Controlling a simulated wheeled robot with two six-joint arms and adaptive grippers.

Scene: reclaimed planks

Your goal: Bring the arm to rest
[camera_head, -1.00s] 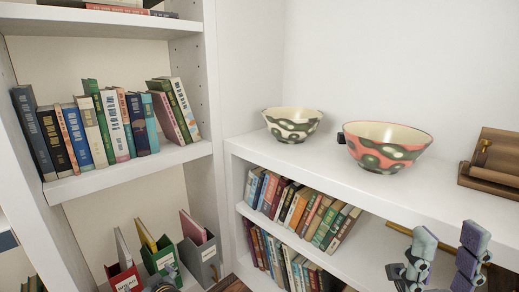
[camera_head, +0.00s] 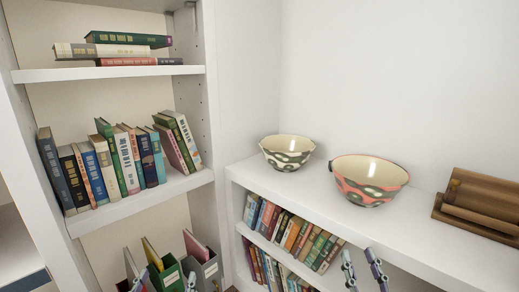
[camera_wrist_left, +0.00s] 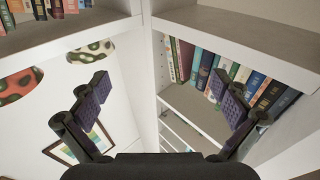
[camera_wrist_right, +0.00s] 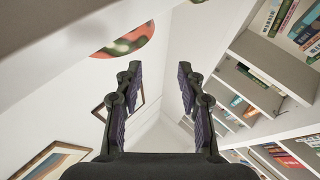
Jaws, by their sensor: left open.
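My left gripper (camera_head: 163,285) shows only by its tips at the bottom edge of the head view, in front of the lower left shelf. In the left wrist view its two fingers (camera_wrist_left: 165,105) stand wide apart with nothing between them. My right gripper (camera_head: 363,268) is at the bottom of the head view, in front of the shelf under the bowls. Its fingers also show in the right wrist view (camera_wrist_right: 158,90), parallel and apart, with nothing between them. Neither gripper visibly touches anything. Most of both arms is out of view.
A green-and-cream bowl (camera_head: 287,153), a coral-and-green bowl (camera_head: 368,180) and a brown wooden object (camera_head: 481,204) stand on the white shelf top (camera_head: 420,225). Books (camera_head: 120,160) fill shelves at left and below. Bookends or files (camera_head: 200,262) stand low at left.

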